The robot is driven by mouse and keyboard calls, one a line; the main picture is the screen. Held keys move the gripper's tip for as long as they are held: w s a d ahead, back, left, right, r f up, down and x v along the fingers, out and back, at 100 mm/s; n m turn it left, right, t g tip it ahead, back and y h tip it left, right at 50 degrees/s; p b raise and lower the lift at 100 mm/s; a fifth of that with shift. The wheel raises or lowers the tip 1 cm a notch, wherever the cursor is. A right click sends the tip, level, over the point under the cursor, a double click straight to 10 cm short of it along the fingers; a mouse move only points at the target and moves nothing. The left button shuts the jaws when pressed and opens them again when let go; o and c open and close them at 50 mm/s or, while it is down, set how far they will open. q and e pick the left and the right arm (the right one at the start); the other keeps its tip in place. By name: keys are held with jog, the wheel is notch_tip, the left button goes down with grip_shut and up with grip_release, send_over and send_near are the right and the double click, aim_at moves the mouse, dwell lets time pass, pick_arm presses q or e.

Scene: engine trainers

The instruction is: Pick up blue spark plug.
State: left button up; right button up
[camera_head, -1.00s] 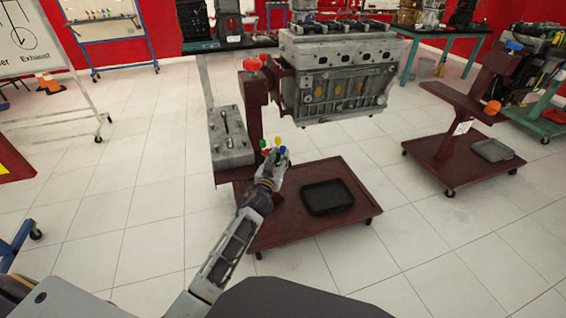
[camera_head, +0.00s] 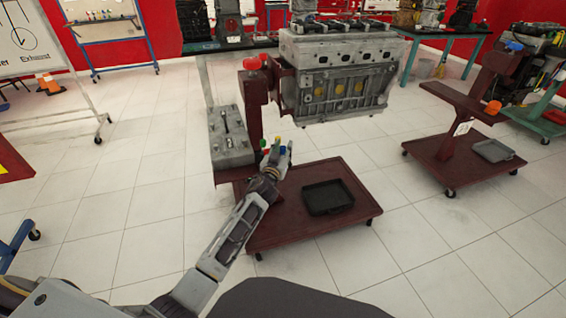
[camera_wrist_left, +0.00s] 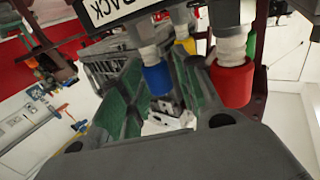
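The blue spark plug (camera_wrist_left: 157,79) hangs tip-down from a rack in the left wrist view, near the middle. It shows small in the head view (camera_head: 282,150). My left gripper (camera_head: 280,160) is at the plugs beside the engine stand. In the left wrist view its two green-padded fingers (camera_wrist_left: 158,98) are spread, with the blue plug between them. Whether either pad touches it is unclear. A red plug (camera_wrist_left: 232,84) hangs just right of the right finger, and a yellow plug (camera_wrist_left: 187,46) hangs behind. My right gripper is not in view.
The rack's label (camera_wrist_left: 118,9) is at the top of the wrist view. In the head view, an engine block (camera_head: 340,85) stands above a maroon wheeled base (camera_head: 290,225) holding a black tray (camera_head: 327,197). A grey control box (camera_head: 231,140) is left of the gripper.

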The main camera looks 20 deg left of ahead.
jog(key=shift+w+r, duration=0.1)
jog(key=shift+w, duration=0.05)
pick_arm(q)
grip_shut()
jog(key=shift+r, duration=0.1)
jog(key=shift+r, duration=0.3)
jog(key=shift+r+p, duration=0.4)
jog(key=shift+r, duration=0.25)
notch_tip(320, 180, up, 6)
jog(key=shift+f+p, duration=0.1)
jog(key=shift+p, duration=0.9)
jog(key=shift+r, duration=1.05)
pick_arm(e)
notch_tip(320, 180, down, 10)
jog(key=d, duration=0.2)
jog(key=shift+s+d+r+t, duration=0.15)
jog(key=shift+s+r+t, duration=0.15)
jog(key=shift+s, duration=0.1)
jog(key=shift+f, duration=0.1)
